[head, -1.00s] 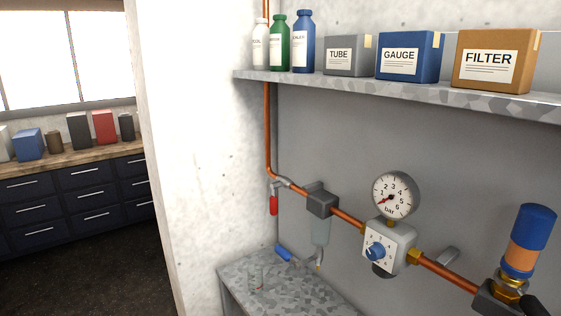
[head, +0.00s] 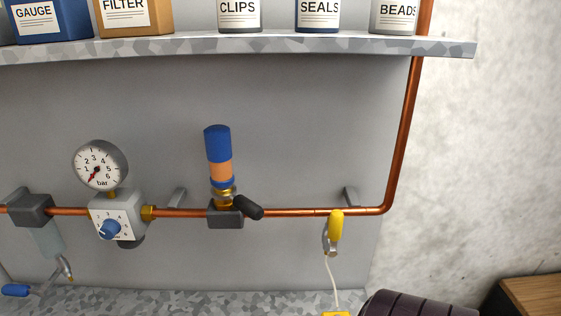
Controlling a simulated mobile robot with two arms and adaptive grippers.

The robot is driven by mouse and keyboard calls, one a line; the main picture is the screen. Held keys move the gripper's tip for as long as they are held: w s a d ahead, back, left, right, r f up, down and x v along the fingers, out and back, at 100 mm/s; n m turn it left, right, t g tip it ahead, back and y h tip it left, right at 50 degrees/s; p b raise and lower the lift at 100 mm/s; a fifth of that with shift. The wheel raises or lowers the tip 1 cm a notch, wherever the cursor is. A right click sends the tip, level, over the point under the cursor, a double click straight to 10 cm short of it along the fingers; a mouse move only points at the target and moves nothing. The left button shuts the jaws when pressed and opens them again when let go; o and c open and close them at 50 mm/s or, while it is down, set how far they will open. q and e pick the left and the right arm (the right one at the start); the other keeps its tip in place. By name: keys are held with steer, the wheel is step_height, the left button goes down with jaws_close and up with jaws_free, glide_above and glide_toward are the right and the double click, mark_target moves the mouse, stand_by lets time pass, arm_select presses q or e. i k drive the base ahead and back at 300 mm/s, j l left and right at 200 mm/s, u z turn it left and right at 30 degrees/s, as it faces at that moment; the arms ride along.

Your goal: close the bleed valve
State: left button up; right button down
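No valve carries a readable label naming it the bleed valve. A yellow-handled valve (head: 336,226) hangs below the copper pipe at the right, its handle pointing about straight along the vertical. A pale cord runs down from it to a yellow piece cut off by the lower edge. A blue lever handle (head: 15,290) shows at the lower left, below the clear filter bowl (head: 46,240), lying about level. A black handle (head: 249,207) sticks out to the right of the block under the blue and orange cylinder (head: 219,160). Neither gripper is in view.
A pressure gauge (head: 99,165) with its needle low stands above the regulator with a blue knob (head: 109,229). A shelf (head: 300,45) with boxes and jars runs overhead. A dark ribbed round thing (head: 420,305) and a wooden top (head: 535,295) are at the lower right.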

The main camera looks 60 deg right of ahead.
mark_target(335, 219)
steer(key=z, duration=2.1)
steer(key=i+l+z, duration=0.25)
steer(key=j, duration=0.1)
